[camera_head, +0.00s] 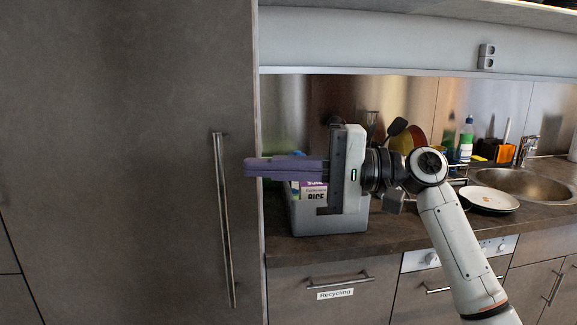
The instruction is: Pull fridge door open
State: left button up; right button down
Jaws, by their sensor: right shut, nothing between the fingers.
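The fridge door (110,150) is a tall grey-brown panel filling the left half of the view, and it looks closed. Its long vertical metal handle (224,220) runs along the right side of the panel. My right gripper (247,167) is shut and empty, with its purple fingers pointing left. In the picture its fingertips are just right of the handle's upper part; I cannot tell the gap in depth. My left gripper is not in view.
A grey bin (345,215) with a rice package (314,192) stands on the counter (400,232) behind my right gripper. A plate (489,198), bottles and a sink (525,180) are further right. A drawer labelled Recycling (335,294) is below.

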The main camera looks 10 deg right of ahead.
jog(key=shift+x, duration=1.7)
